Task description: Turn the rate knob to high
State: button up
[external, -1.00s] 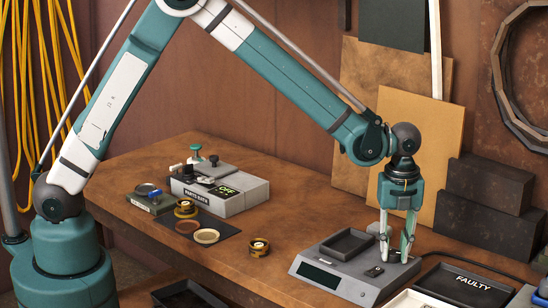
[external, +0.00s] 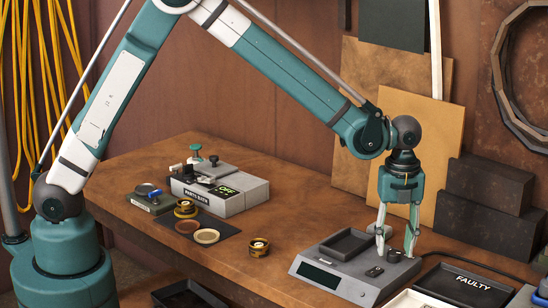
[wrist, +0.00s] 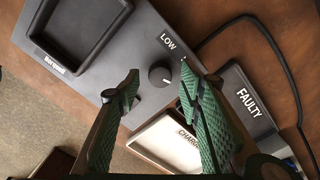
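The grey device (external: 330,288) stands near the front of the bench, with a dark display on its front. Its round dark rate knob (wrist: 160,74) shows in the wrist view with a pale pointer mark. The word LOW (wrist: 168,40) is printed beside the knob; I see no HIGH label, and part of the panel is hidden by a finger. My gripper (external: 396,250) is at the device's right part, pointing down. In the wrist view its green padded fingers (wrist: 159,78) are apart, with the knob between them in the picture and a gap on each side.
A raised-rim tray (external: 347,243) sits on the device left of my gripper. A black FAULTY tray (external: 462,287) and a pale tray (wrist: 158,143) lie close by. A black cable (wrist: 285,62) runs behind. The parts bath (external: 225,200) and several rings stand further left.

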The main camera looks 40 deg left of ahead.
aim_at(393, 251)
notch_tip(393, 251, up, 10)
jog(key=shift+r, duration=0.2)
dwell(0.3)
jog(key=shift+a, duration=0.1)
dwell(0.4)
jog(key=s+a+r+n+t, duration=0.1)
jog(key=a+r+n, duration=0.3)
jog(key=a, duration=0.7)
jog(key=s+a+r+n+t+h, duration=0.1)
jog(key=a+r+n, duration=0.35)
jog(key=a, duration=0.55)
jog(key=s+a+r+n+t, duration=0.1)
jog(key=a+r+n, duration=0.35)
jog(key=a, duration=0.65)
jog(key=s+a+f+n+t, duration=0.1)
jog(key=s+a+n+t, duration=0.1)
jog(key=s+a+n, duration=0.5)
jog(key=s+a+f+n+t+y, duration=0.1)
jog(key=s+a+f+n+t, duration=0.1)
jog(key=s+a+n, duration=0.5)
jog(key=shift+s+a+b, duration=0.3)
jog(key=shift+s+a, duration=1.8)
jog(key=shift+a, duration=3.2)
